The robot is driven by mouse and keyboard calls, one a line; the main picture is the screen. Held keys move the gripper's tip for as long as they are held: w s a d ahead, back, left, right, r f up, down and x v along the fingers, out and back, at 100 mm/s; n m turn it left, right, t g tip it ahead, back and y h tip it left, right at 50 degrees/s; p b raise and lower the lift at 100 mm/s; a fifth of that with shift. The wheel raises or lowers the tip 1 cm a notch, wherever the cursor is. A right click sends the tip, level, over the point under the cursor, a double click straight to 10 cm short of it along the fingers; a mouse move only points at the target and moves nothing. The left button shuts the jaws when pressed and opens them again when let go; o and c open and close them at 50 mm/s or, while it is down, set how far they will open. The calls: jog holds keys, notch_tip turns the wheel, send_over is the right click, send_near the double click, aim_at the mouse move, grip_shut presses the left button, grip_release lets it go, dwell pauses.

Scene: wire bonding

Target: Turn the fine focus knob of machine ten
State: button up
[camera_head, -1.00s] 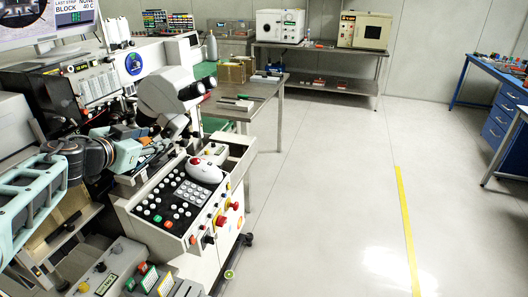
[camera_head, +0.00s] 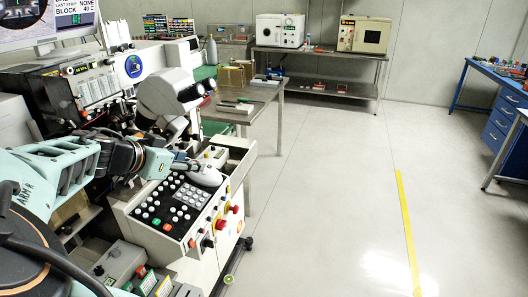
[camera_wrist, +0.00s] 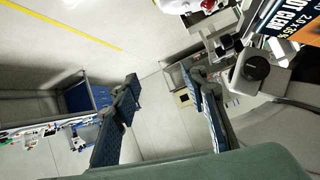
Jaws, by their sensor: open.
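The machine with a pale microscope (camera_head: 170,92) stands at the left of the head view. In the wrist view a round black knob (camera_wrist: 257,68) sits on a grey housing at the upper right, outside my right-hand finger. I cannot tell whether it is the fine focus knob. My gripper (camera_wrist: 161,77) is open, with nothing between its two dark ribbed fingers. In the head view my arm reaches in from the left, and my gripper (camera_head: 188,163) is over the keypad side of the machine, below the microscope. The microscope's focus knobs cannot be made out there.
A black key panel (camera_head: 175,203) with white keys and a red button (camera_head: 235,209) lies below my gripper. A monitor (camera_head: 45,20) is at the upper left. A steel table (camera_head: 245,113) stands behind the machine. The floor to the right is clear.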

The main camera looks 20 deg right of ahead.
jog(key=s+d+f+g, duration=0.2)
jog(key=s+d+g, duration=0.15)
jog(key=d, duration=0.55)
jog(key=s+d+r+b, duration=0.1)
jog(key=s+d+r, duration=0.5)
jog(key=d, duration=0.2)
jog(key=shift+s+d+r+n, duration=0.15)
jog(key=shift+d+r+n, duration=0.05)
jog(key=shift+r+n, duration=0.1)
jog(key=n+t+h+p, duration=0.4)
jog(key=n+t+p, duration=0.5)
jog(key=n, duration=1.9)
send_near(166, 136)
jog(key=p+x, duration=0.1)
jog(key=x, duration=0.8)
jog(key=shift+w+a+f, duration=0.3)
jog(key=shift+w+f, duration=0.1)
